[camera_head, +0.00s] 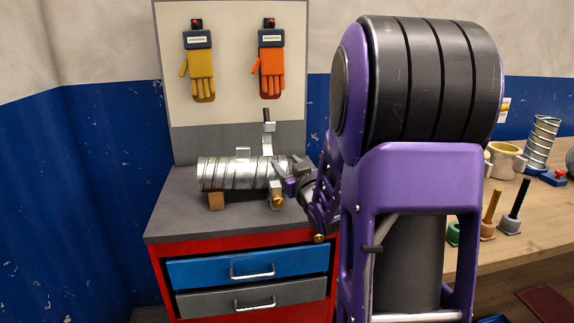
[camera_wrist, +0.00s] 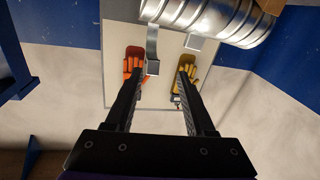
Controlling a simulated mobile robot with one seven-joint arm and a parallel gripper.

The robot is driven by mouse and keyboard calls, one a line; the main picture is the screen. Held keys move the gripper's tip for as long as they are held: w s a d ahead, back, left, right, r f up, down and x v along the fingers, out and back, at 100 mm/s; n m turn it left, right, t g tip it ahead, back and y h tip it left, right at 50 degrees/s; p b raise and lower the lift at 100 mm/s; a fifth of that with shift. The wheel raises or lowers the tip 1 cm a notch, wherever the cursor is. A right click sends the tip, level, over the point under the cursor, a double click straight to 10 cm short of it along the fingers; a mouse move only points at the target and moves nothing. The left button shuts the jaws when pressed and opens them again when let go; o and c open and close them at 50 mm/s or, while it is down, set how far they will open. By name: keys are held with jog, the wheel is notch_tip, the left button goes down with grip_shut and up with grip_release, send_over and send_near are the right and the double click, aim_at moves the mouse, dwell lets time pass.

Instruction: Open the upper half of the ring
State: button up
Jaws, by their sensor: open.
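The silvery spiral duct (camera_head: 228,173) lies level on the cabinet top, on a wooden support. At its right end a grey ring part (camera_head: 267,140) stands up above the duct with a black handle (camera_head: 268,116). A lower grey piece (camera_head: 277,196) with a brass knob (camera_head: 278,202) sits in front. My gripper (camera_head: 288,186) is at the duct's right end, partly covering the ring. In the wrist view my open gripper (camera_wrist: 161,78) has nothing between its fingers. A curved grey strip with a block (camera_wrist: 152,67) shows just past the left fingertip; contact cannot be told. The ring's hinge is hidden.
A grey tab (camera_head: 243,152) stands on the duct's top. A backboard (camera_head: 235,105) with a yellow glove (camera_head: 201,75) and an orange glove (camera_head: 271,75) rises behind. The cabinet top (camera_head: 175,212) is clear at left. A wooden bench (camera_head: 470,225) with several parts stands right.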

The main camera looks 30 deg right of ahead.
jog(key=shift+w+d+r, duration=0.15)
jog(key=shift+d+r, duration=0.05)
jog(key=shift+d, duration=0.05)
jog(key=c, duration=0.3)
jog(key=w+d+r+m+h+p, duration=0.1)
jog(key=m, duration=0.1)
jog(key=w+d+r+m+g+h+p, duration=0.1)
jog(key=d+m, duration=0.1)
jog(key=shift+w, duration=0.25)
jog(key=c, duration=0.5)
jog(key=w+d+r+m+g+p, duration=0.1)
jog(key=m, duration=0.2)
jog(key=w+d+r+m+g+h+p, duration=0.1)
jog(key=w+d+r+m, duration=0.1)
jog(key=m, duration=0.1)
jog(key=shift+w+d+g, duration=0.1)
jog(key=shift+d+g, duration=0.05)
jog(key=shift+g, duration=0.15)
grip_shut()
jog(key=m+g+y+p, duration=0.2)
jog(key=m+y+p, duration=0.2)
jog(key=m, duration=0.6)
send_near(267, 114)
jog(key=p+x, duration=0.2)
jog(key=x, duration=0.5)
jog(key=shift+d, duration=0.1)
jog(key=shift+r, duration=0.1)
